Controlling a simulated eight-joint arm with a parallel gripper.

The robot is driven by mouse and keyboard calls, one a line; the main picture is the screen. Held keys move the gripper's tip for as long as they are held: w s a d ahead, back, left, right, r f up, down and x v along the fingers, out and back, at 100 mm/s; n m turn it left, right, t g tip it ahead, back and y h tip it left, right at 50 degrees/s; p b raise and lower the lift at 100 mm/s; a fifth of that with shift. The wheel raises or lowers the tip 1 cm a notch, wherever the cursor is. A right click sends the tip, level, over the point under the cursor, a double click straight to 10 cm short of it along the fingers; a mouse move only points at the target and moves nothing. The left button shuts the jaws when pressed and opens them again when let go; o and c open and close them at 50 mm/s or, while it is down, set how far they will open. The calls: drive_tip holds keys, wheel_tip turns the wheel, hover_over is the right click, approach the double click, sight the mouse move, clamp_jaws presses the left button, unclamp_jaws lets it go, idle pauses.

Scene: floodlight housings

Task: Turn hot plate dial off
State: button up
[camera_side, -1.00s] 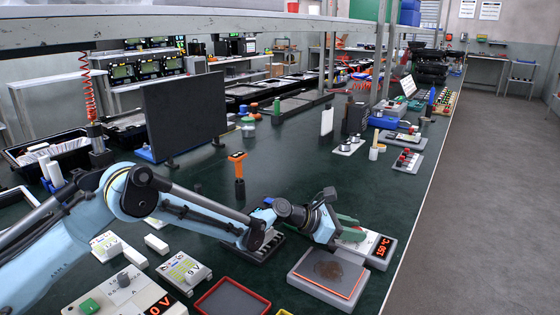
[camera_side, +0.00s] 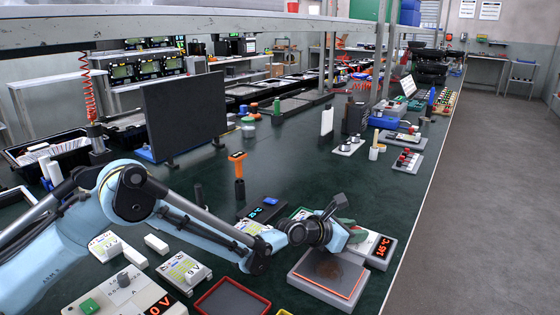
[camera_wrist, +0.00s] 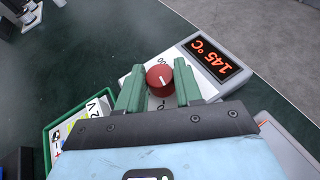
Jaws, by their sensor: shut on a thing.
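The hot plate has a grey base with a dark, orange-edged heating plate (camera_side: 328,275) and a display (camera_side: 381,248) reading 145 °C. The wrist view shows the same display (camera_wrist: 216,58) and a red dial (camera_wrist: 160,79) with a white pointer line on the light control panel. My gripper (camera_wrist: 160,85) is shut on the dial, one green finger on each side of it. In the side view my gripper (camera_side: 347,232) is over the control panel behind the heating plate, and the dial is hidden there.
A red-rimmed tray (camera_side: 231,299) lies left of the hot plate. An orange-handled tool (camera_side: 238,175) stands upright behind my arm. A green-edged box (camera_wrist: 75,125) lies close beside the control panel in the wrist view. The bench's right edge is close to the hot plate.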

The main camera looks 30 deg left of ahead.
drive_tip(key=shift+a, duration=0.1)
drive_tip(key=o, duration=1)
drive_tip(key=shift+o, duration=0.2)
drive_tip(key=shift+s, duration=0.1)
drive_tip(key=v, duration=1.2)
drive_tip(key=shift+r, duration=0.1)
